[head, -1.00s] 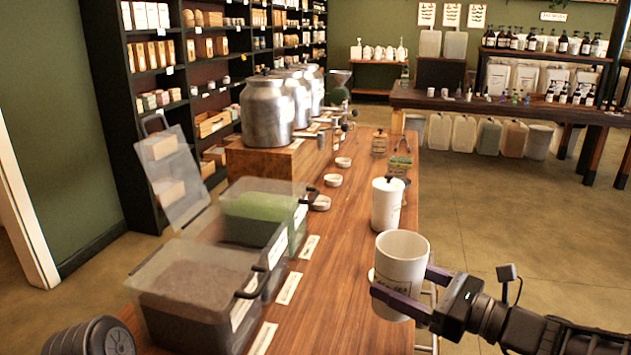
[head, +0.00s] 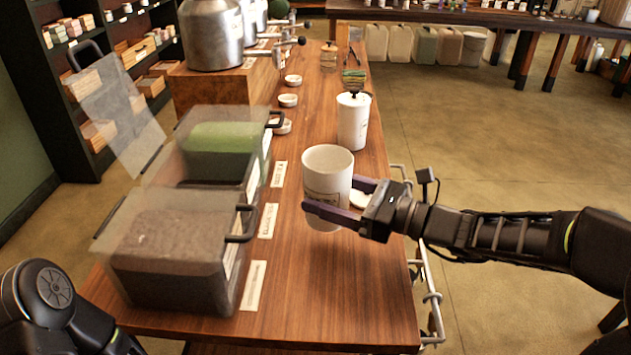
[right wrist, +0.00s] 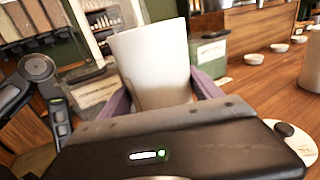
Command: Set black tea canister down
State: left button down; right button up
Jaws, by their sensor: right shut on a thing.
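The black tea canister (head: 327,172) is a white, open-topped cylinder with a dark printed label, upright at the right part of the wooden table (head: 330,290). My right gripper (head: 332,200) is shut on it, one finger on each side, reaching in from the right. In the right wrist view the canister (right wrist: 152,62) stands between the fingers, and its base is hidden behind the gripper. I cannot tell whether its base touches the tabletop. A white lid with a black knob (right wrist: 290,140) lies on the table close by. My left gripper is not in view.
A second white canister (head: 353,122), lidded, stands just behind. Clear bins of dark (head: 185,255) and green (head: 220,138) contents stand at left, with label cards beside them. Small white dishes (head: 288,100) lie further back. A metal rail (head: 432,290) runs along the table's right edge. The front tabletop is clear.

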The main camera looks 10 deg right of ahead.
jog(key=shift+f, duration=1.7)
jog(key=shift+f+b, duration=0.7)
jog(key=shift+f, duration=1.2)
jog(key=o, duration=1.7)
jog(key=shift+f, duration=0.15)
jog(key=shift+o, duration=0.2)
jog(key=shift+r, duration=0.2)
jog(key=p+v, duration=0.1)
jog(key=v, duration=1.1)
